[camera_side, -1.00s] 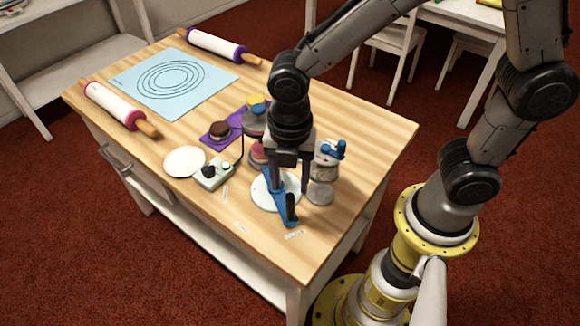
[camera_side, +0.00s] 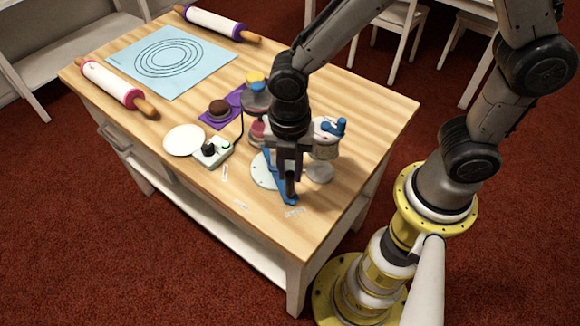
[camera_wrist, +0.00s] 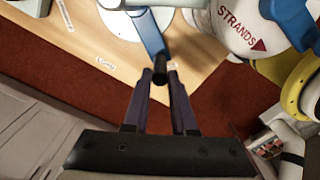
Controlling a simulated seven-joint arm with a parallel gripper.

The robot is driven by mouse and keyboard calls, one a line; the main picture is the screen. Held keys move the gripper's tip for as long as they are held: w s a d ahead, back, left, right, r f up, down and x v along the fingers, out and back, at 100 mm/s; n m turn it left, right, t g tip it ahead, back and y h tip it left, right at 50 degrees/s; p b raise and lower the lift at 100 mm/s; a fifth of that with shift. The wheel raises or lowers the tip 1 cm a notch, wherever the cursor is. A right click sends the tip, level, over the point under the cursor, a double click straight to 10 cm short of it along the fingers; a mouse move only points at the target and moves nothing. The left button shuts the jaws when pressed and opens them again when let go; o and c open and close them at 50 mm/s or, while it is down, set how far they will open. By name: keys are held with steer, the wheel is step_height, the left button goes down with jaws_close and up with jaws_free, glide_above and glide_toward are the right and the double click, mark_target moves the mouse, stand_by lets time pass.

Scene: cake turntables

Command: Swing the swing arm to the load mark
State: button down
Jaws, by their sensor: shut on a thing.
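The blue swing arm (camera_side: 273,183) lies over a round white base plate (camera_side: 258,172) near the table's front right corner. It also shows in the wrist view (camera_wrist: 148,33), with a black knob (camera_wrist: 160,68) at its outer end. My gripper (camera_side: 290,190) points down at that end. In the wrist view my gripper (camera_wrist: 160,76) is shut on the knob, one finger on each side. Small white labels lie on the table: one (camera_side: 295,212) close to the arm's end, others (camera_side: 241,206) and (camera_side: 225,173) to the left. Their print is too small to read, so I cannot tell the load mark.
A jar marked STRANDS (camera_wrist: 240,28) with a blue top stands close to the right of my gripper. A control box (camera_side: 212,152), white disc (camera_side: 184,140) and brown cake (camera_side: 219,109) stand to the left. The table's front edge is close by.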

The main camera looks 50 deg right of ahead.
steer(key=shift+w+a+r, duration=0.1)
steer(key=shift+w+a, duration=0.95)
steer(key=shift+a, duration=0.05)
steer(key=shift+w+a, duration=0.35)
steer(key=shift+w, duration=0.3)
steer(key=shift+w+a, duration=0.35)
steer(key=shift+w, duration=0.25)
